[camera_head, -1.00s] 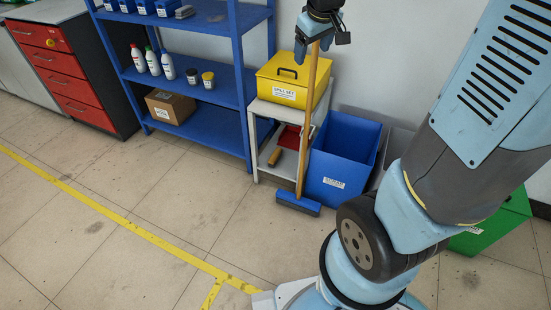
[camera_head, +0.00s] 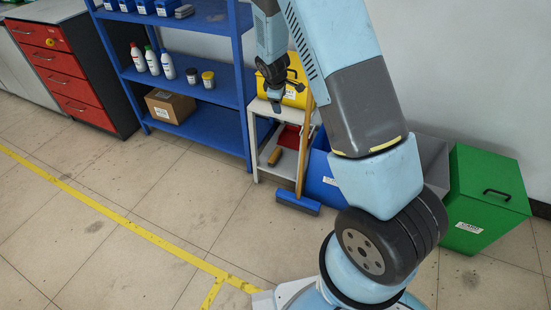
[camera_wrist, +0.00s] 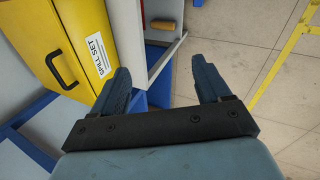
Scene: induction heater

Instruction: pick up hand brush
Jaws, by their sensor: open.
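The hand brush shows mainly as a short wooden handle (camera_head: 275,156) jutting from the lower shelf of the small light grey stand (camera_head: 256,160). The rest of the brush is hard to make out. In the wrist view the handle (camera_wrist: 163,25) lies beyond the fingertips, near the top edge. My gripper (camera_head: 274,103) points down in front of the yellow spill set box, above and apart from the brush. In the wrist view my gripper (camera_wrist: 160,65) is open, with nothing between its fingers.
The yellow spill set box (camera_head: 293,92) tops the stand. A red dustpan (camera_head: 290,137) is on the lower shelf. A long-handled broom (camera_head: 298,200) leans in front. A blue bin (camera_head: 318,180) is at right, blue shelving (camera_head: 240,75) at left. Floor in front is clear.

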